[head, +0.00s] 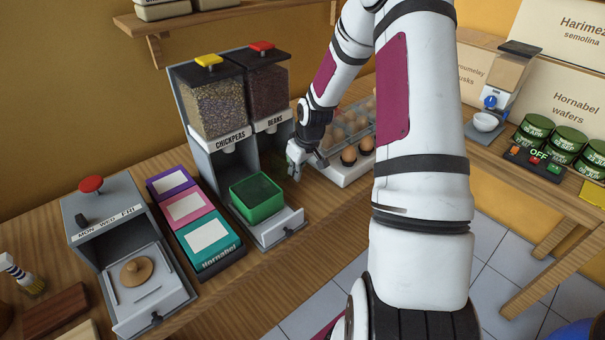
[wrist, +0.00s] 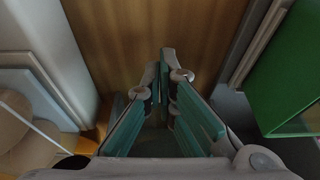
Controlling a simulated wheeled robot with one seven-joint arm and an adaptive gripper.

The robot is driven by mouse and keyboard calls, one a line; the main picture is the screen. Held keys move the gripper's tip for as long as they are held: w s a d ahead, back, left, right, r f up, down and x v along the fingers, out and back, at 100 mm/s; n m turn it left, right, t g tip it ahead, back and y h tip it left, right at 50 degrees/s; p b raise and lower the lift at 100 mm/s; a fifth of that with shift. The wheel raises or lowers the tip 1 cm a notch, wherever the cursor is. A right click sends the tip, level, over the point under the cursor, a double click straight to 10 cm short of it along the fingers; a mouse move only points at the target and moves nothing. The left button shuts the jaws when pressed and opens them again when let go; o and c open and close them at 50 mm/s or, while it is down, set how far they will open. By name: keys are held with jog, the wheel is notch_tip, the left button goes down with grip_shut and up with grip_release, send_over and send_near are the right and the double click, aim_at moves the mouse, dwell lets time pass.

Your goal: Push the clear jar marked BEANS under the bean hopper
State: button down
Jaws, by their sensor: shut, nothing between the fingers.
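The double hopper stand has a hopper marked CHICKPEAS (head: 218,105) on the left and the bean hopper (head: 268,90), marked BEANS, on the right. An open green container (head: 258,197) stands on the stand's base below the hoppers; its green side shows at the right of the wrist view (wrist: 292,75). I cannot make out a clear jar marked BEANS in either view. My gripper (head: 295,172) is low beside the stand's right side, shut and empty. In the wrist view its fingers (wrist: 166,75) point down at the wooden counter, apart from the green container.
A white tray of eggs (head: 338,176) with a clear cover stands close to the right of my gripper, leaving a narrow gap. Coloured boxes (head: 208,240) and a grey unit with a red knob (head: 90,184) stand left. Green tins (head: 571,141) are on the right counter.

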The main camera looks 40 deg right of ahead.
aim_at(288, 164)
jog(key=shift+w, duration=0.2)
jog(key=w+b, duration=0.1)
jog(key=w, duration=0.3)
jog(key=shift+a+b, duration=0.15)
jog(key=shift+b, duration=0.15)
jog(key=shift+s, duration=0.1)
